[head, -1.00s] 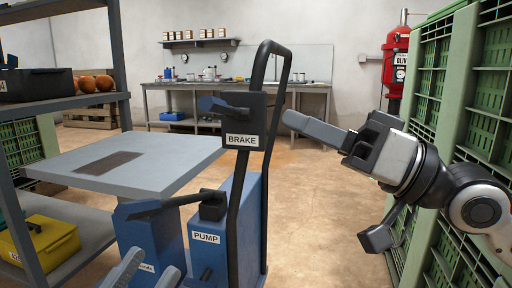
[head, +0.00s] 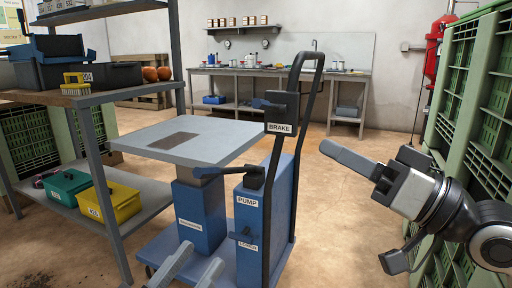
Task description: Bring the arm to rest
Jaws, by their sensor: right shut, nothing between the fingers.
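My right gripper (head: 328,147) reaches in from the right, its fingers shut and empty, pointing left. It is in front of the green crate stack and to the right of the lift cart's black handle (head: 309,62), apart from it in the picture. My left gripper (head: 203,255) shows only as two grey fingertips at the bottom edge. They are spread apart with nothing visible between them, and its arm is out of view. The blue lift cart (head: 263,218) stands ahead, with a grey platform (head: 215,137) and levers by the BRAKE and PUMP labels.
Green crates (head: 455,95) stand close on the right, beside my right arm. A grey shelf (head: 150,207) with a yellow bin (head: 112,203) and a green bin (head: 67,186) is on the left. A workbench (head: 285,73) is at the back. Floor between cart and crates is clear.

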